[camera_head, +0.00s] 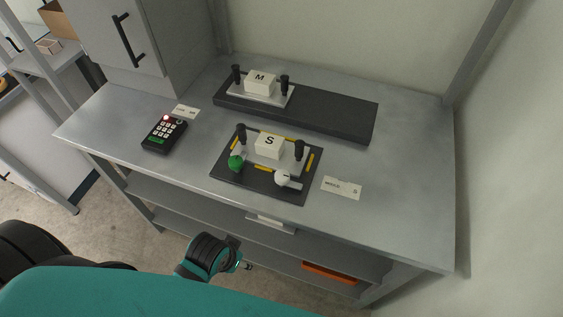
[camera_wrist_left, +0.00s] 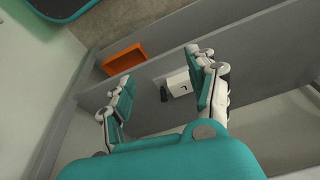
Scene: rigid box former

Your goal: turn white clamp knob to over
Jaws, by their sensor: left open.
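The white clamp knob (camera_head: 282,178) sits at the front right of a dark fixture plate (camera_head: 225,172), with a pale bar running right from it. A green knob (camera_head: 236,163) is at the plate's front left. A white block marked S (camera_head: 269,145) stands between two black upright handles on the plate. My left gripper (camera_head: 243,263) is below the table's front edge, well short of the knob. In the left wrist view my left gripper (camera_wrist_left: 163,98) has its fingers wide apart with nothing between them. The knob is not identifiable there. My right gripper is not in view.
A dark rail (camera_head: 330,119) carries a block marked M (camera_head: 260,83) behind the plate. A keypad (camera_head: 164,134) with a red light stands left; a label card (camera_head: 342,187) lies right. An orange bin (camera_head: 330,272) is on the lower shelf. The table's right side is clear.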

